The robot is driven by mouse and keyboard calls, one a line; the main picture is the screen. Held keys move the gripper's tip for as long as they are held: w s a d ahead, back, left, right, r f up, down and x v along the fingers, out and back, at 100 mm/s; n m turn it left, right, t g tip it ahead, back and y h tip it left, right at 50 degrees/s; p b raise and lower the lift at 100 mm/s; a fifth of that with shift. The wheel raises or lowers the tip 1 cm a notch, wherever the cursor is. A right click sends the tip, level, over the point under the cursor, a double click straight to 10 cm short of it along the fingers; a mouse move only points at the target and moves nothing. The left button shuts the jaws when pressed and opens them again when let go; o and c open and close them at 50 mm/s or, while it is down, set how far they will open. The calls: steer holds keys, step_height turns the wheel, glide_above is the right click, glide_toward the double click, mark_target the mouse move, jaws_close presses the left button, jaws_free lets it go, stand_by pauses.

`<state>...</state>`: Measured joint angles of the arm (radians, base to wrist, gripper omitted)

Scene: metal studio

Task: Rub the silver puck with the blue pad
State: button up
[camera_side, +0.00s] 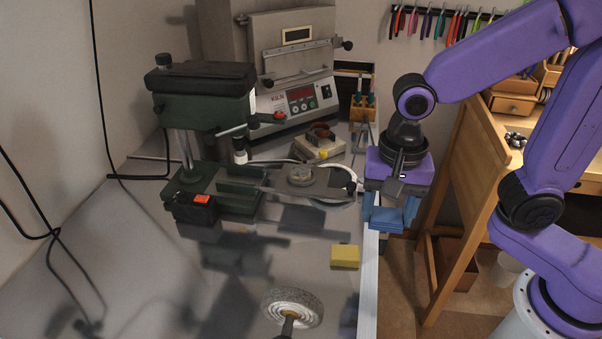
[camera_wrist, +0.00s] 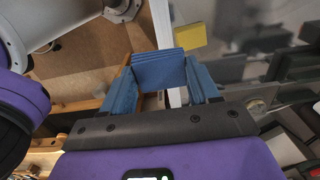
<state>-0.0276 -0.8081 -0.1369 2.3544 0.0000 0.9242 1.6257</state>
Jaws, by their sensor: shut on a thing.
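The blue pad (camera_side: 386,222) is held in my gripper (camera_side: 390,212), whose blue fingers are shut on its two sides. In the wrist view the pad (camera_wrist: 158,70) shows as a layered block between the fingertips (camera_wrist: 160,62). My gripper points down near the right edge of the bench, with the pad apart from the puck. The silver puck (camera_side: 300,175) is a round metal disc on the drill press's flat grey work rest, to the left of my gripper. A small round grey piece beside the right finger in the wrist view may be the puck.
A yellow block (camera_side: 345,256) lies on the bench, and a grey grinding wheel (camera_side: 292,307) is at the front. A green drill press (camera_side: 208,100) stands at the left. A control box (camera_side: 300,95) and a tool holder (camera_side: 363,112) are behind. Bare bench lies front left.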

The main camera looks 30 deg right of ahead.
steer(key=shift+w, duration=0.1)
steer(key=w+a+r+n, duration=0.1)
steer(key=w+n, duration=0.2)
steer(key=n, duration=0.3)
steer(key=m, duration=3)
glide_toward(300, 170)
steer(key=shift+f, duration=3.1)
